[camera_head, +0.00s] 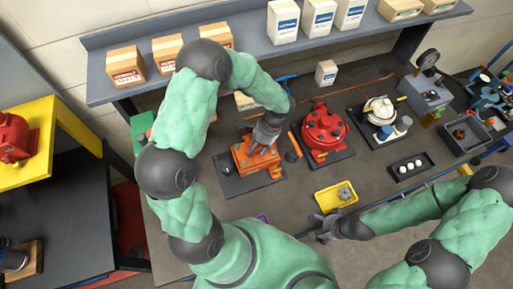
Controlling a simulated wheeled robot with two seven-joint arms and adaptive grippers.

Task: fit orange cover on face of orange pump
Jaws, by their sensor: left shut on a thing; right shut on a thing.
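The orange pump (245,160) stands on a dark base plate (231,185) near the middle of the bench. My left gripper (261,142) is over the pump's upper right side, shut on an orange part there. I cannot tell whether this part is the cover, or whether it touches the pump's face, because the gripper hides it. A narrow orange piece (295,141) shows just right of the pump. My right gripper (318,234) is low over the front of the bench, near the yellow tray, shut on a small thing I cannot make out.
A red pump (324,130) and a white-topped one (380,112) stand to the right. A yellow tray (325,204) holds a grey part. A black tray (408,168) holds white pieces. Boxes line the shelf (250,63) behind. Some bench between the pumps and trays is clear.

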